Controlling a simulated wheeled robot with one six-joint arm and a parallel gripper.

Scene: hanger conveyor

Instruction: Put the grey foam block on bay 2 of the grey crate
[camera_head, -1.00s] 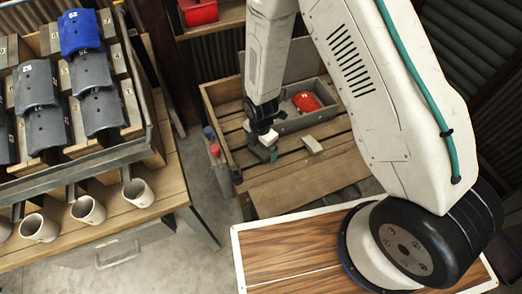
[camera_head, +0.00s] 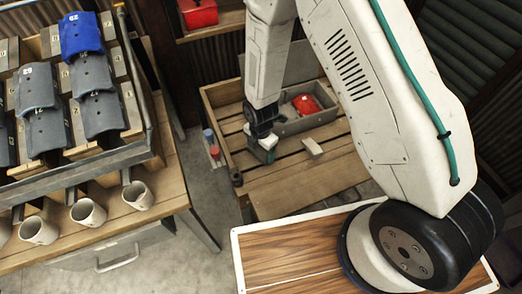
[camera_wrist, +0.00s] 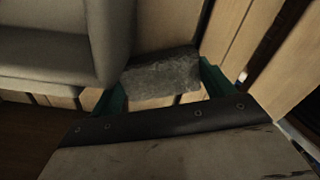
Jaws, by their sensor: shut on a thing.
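The grey foam block (camera_wrist: 160,78) is between the two green fingers of my gripper (camera_wrist: 163,92) in the wrist view. My gripper (camera_head: 264,155) is shut on it, low over the slatted wooden pallet in the head view. I cannot tell whether the block touches the slats. The grey crate (camera_head: 312,121) stands just right of and behind my gripper in the head view. Its wall also shows at the upper left of the wrist view (camera_wrist: 45,88). A red object (camera_head: 306,104) lies in its right part. Bay numbers are not readable.
A pale block (camera_head: 312,147) lies on the pallet (camera_head: 300,185) right of my gripper. A workbench at left holds mugs (camera_head: 88,211) and a rack of grey and blue pieces. A red bin (camera_head: 198,12) is at the back.

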